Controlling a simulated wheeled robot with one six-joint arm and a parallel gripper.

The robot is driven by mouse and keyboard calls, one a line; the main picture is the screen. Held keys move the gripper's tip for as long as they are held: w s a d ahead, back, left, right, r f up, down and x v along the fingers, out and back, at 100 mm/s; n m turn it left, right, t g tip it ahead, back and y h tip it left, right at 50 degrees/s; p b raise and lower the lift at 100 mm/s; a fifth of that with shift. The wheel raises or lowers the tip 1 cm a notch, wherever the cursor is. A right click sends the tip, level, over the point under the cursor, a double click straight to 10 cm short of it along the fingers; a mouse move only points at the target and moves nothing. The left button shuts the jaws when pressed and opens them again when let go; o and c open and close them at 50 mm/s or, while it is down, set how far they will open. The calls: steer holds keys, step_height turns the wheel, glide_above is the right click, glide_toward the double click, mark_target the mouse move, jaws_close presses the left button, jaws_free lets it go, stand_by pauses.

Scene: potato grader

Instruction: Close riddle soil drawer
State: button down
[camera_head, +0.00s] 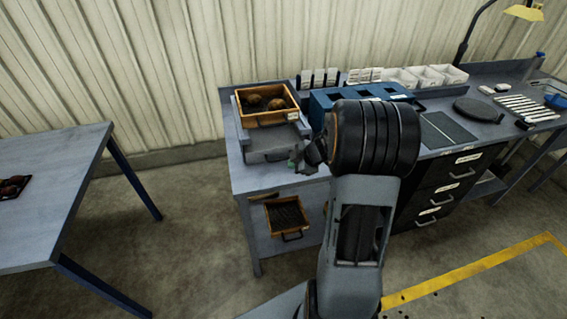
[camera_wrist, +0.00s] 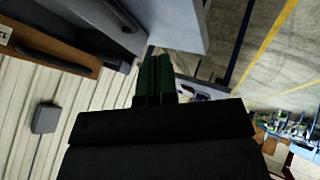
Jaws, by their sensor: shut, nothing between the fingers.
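The riddle is a wooden-framed tray (camera_head: 267,118) with a few potatoes in it, on a grey stand at the left end of the bench. Below it is the grey soil drawer (camera_head: 268,156), with a handle on its front; it seems to stick out toward the bench's front edge, but how far is hard to tell. In the wrist view the drawer (camera_wrist: 100,20) and its dark handle show at the top, left of the fingers. My gripper (camera_head: 297,160) is just right of the drawer front. Its green fingers (camera_wrist: 153,75) are together and empty; contact with the drawer is unclear.
A blue bin unit (camera_head: 345,97) stands right of the riddle, partly behind my arm. A wooden drawer (camera_head: 287,215) hangs open below the bench top. A black drawer cabinet (camera_head: 447,185) is at right. Another table (camera_head: 50,190) stands left, with open floor between.

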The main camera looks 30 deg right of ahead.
steer(key=b+x, duration=0.1)
steer(key=x, duration=0.8)
steer(key=shift+s+f, duration=0.15)
steer(key=shift+s, duration=0.05)
steer(key=w, duration=0.3)
steer(key=shift+d+p, duration=0.2)
steer(key=shift+p, duration=0.1)
steer(key=shift+w+d, duration=0.15)
steer(key=shift+w, duration=0.55)
